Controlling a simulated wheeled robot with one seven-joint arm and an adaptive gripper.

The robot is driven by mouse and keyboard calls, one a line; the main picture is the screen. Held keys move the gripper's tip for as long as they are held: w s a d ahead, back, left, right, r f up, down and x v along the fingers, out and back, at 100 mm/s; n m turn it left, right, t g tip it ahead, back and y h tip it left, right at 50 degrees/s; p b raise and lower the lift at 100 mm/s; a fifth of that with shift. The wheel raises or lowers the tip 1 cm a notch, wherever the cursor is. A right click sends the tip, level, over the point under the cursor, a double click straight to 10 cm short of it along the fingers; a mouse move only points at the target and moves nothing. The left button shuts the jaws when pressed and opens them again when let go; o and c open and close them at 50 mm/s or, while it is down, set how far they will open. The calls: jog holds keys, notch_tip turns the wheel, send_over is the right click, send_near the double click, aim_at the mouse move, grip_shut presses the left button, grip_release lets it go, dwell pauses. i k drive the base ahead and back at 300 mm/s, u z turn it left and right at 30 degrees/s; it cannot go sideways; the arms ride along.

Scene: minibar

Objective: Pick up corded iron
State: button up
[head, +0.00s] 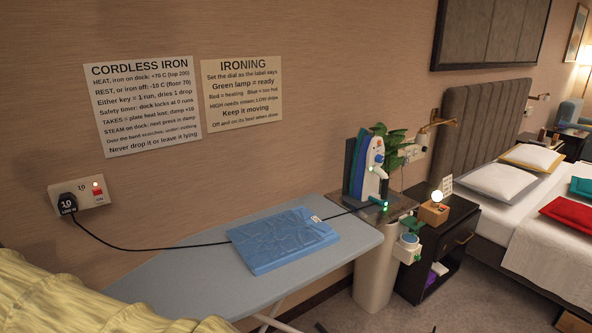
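My gripper is not in view.
The light blue ironing board (190,275) is mostly bare around the cloth. A plant (390,145) sits close behind the iron. A dark nightstand (445,236) with a small lit lamp (436,197) and a bed stand to the right. Yellow fabric (70,300) fills the lower left.

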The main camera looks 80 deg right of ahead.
aim_at(364, 174)
jog(key=u, duration=0.2)
jog(key=k, duration=1.15)
jog(key=z, duration=1.75)
